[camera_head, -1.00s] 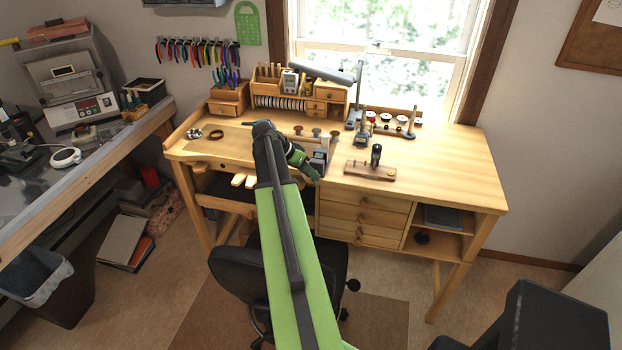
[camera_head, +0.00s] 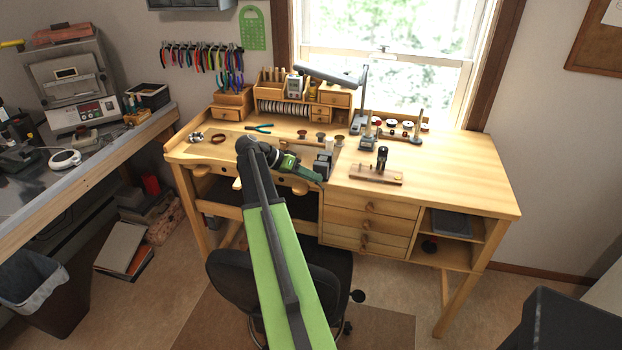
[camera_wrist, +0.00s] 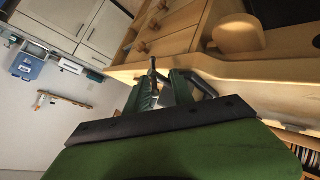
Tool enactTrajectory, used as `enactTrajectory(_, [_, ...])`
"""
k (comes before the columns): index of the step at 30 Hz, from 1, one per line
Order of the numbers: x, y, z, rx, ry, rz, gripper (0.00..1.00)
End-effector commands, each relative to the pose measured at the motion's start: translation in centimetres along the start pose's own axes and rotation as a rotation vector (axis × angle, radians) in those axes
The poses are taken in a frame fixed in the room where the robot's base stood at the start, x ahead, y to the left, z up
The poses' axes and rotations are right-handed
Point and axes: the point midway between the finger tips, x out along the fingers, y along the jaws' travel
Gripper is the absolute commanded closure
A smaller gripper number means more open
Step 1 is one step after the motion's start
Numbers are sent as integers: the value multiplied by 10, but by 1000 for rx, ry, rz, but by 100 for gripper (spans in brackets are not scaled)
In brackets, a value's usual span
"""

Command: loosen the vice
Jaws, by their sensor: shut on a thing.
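The rest of the handle is hidden between the fingers. In that view the vice body is mostly hidden behind the gripper, and I cannot tell how wide its jaws stand.
A wooden block with a dark upright tool (camera_head: 376,174) stands right of the vice. Pliers (camera_head: 260,128) and small round-headed tools (camera_head: 322,138) lie behind my arm. A black chair (camera_head: 285,275) stands under the arm. The right bench top (camera_head: 455,178) is clear.

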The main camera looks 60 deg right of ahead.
Motion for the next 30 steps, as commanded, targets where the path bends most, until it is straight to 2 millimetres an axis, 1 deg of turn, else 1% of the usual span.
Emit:
enactTrajectory(5, [2,1,1,3,-5,2,100])
enactTrajectory(6, [2,1,1,3,-6,2,67])
enactTrajectory(7, [1,1,1,3,-5,2,64])
enactTrajectory(14, [0,0,0,1,-3,0,64])
enactTrajectory(17, [-7,1,-1,0,-2,0,64])
enactTrajectory(20, [-26,2,-4,-1,-1,-2,64])
enactTrajectory(30, [-124,4,-6,-1,-1,-1,64])
